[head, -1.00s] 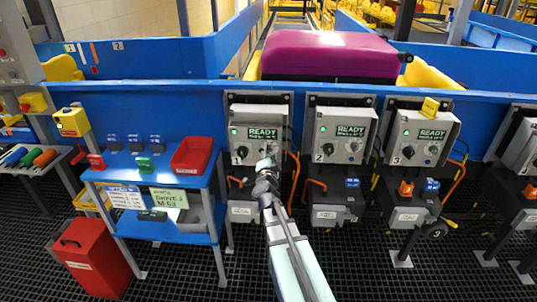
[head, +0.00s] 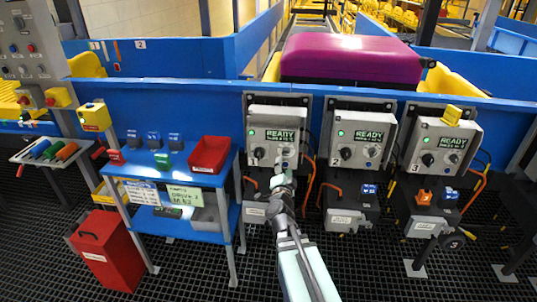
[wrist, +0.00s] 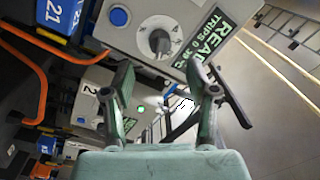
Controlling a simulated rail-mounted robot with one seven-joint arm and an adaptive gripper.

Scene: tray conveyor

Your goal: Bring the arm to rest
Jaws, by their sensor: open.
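My arm reaches up from the bottom of the head view, and my gripper (head: 286,156) is in front of the lower right part of the first control box (head: 265,138). In the wrist view my gripper (wrist: 160,82) has its two fingers spread apart with nothing held between them. A box with a dial (wrist: 158,40) and a lit READY display (wrist: 212,45) is close beyond the fingers. Another box, marked 2 (wrist: 88,90), shows lower, partly hidden behind the left finger. I cannot tell whether the fingertips touch a box.
Control boxes two (head: 357,143) and three (head: 440,148) stand to the right on the blue wall. A blue table (head: 190,180) with a red bin (head: 210,154) and a red can (head: 104,252) are on the left. A purple suitcase (head: 350,60) lies behind the wall. Orange cables hang by the boxes.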

